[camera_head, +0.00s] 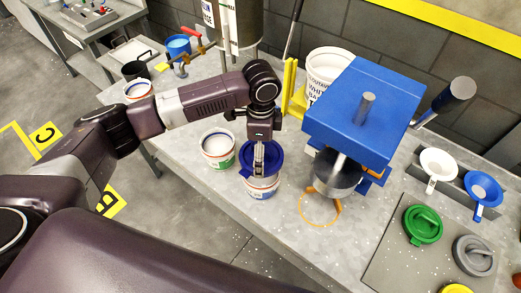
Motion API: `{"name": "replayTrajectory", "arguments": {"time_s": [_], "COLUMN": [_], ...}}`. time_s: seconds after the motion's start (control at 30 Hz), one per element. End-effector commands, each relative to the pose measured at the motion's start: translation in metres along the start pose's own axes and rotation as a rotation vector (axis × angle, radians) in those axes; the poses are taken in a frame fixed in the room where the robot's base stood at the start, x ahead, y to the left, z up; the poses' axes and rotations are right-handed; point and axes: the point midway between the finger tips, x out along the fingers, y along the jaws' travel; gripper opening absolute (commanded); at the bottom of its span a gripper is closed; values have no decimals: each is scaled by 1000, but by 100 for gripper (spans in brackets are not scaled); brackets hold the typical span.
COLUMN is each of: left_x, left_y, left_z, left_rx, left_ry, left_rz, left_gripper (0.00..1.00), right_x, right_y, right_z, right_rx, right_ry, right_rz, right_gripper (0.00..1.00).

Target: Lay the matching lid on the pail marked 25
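My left gripper (259,158) points down over a small white pail (262,190) with a blue label near the front table edge. Its fingers are closed on the grip of a blue lid (274,166). The lid covers most of the pail's mouth from this view; I cannot tell whether it rests on the rim or hangs just above it. The number on the pail is too small to read. A second open white pail (218,150) with a green label stands just left. A third pail (138,90) stands at the far left of the table. My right gripper is not in view.
A blue press (363,110) stands right of the pail, with an orange ring (319,208) below it. A grey mat (398,262) at right holds green (422,225), grey (474,256) and yellow (456,288) lids. Funnels (438,163) and a large white bucket (328,68) stand behind.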

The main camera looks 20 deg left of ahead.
Motion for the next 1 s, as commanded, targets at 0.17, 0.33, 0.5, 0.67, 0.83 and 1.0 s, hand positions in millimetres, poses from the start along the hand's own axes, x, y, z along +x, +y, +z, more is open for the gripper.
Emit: {"name": "replayTrajectory", "arguments": {"time_s": [0.17,0.33,0.5,0.67,0.83,1.0], "left_x": [12,26,39,49,59,62], "left_y": [0,0,0,1,1,0], "left_z": [0,1,1,0,0,0], "left_rx": [-1,-2,-3,-3,-2,-3], "left_ry": [0,0,-1,-1,-1,0], "left_rz": [0,0,-1,2,1,0], "left_gripper": [73,73,73,73,73,73], "right_x": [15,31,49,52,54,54], "right_y": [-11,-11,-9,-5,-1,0], "right_z": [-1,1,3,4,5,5], "right_rx": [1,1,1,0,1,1], "right_ry": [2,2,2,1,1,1], "right_rz": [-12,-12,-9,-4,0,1], "right_gripper": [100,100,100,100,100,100]}}
